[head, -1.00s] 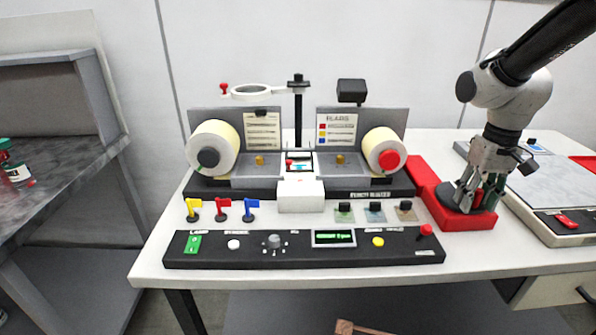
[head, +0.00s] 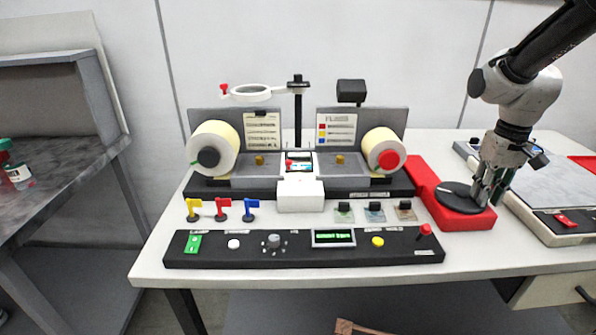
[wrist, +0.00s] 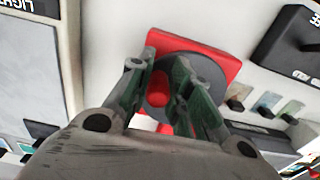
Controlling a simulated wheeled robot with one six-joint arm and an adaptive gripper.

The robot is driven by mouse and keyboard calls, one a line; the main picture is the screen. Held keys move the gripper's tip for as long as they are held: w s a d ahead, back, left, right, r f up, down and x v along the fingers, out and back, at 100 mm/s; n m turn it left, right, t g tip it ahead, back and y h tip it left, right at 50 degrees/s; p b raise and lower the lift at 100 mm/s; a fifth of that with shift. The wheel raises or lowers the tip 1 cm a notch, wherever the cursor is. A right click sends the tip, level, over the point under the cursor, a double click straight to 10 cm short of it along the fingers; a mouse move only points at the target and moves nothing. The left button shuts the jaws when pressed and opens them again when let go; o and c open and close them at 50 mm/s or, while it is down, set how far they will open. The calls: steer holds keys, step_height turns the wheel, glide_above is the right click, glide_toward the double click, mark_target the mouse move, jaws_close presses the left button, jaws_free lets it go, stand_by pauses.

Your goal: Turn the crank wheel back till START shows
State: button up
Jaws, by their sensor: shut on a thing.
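The crank wheel (head: 455,196) is a black disc lying flat on a red base (head: 462,223) at the right of the bench. My gripper (head: 490,190) is over the wheel's right edge. In the wrist view its green-grey fingers (wrist: 165,92) are closed around the red crank handle (wrist: 159,84), with the dark disc (wrist: 155,112) behind. In the head view the handle is hidden by the fingers. The small window (head: 299,163) between the two label rolls shows a coloured strip; I cannot read START there.
A control panel (head: 290,256) with buttons and a green display (head: 333,237) runs along the bench front. A grey-topped scale (head: 555,190) stands close to the right of my gripper. Small flags and clips stand behind the panel.

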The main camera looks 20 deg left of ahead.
steer(key=shift+w+a, duration=0.25)
steer(key=shift+w, duration=0.85)
steer(key=shift+w+a, duration=0.25)
steer(key=shift+w, duration=0.8)
steer(key=shift+c, duration=0.2)
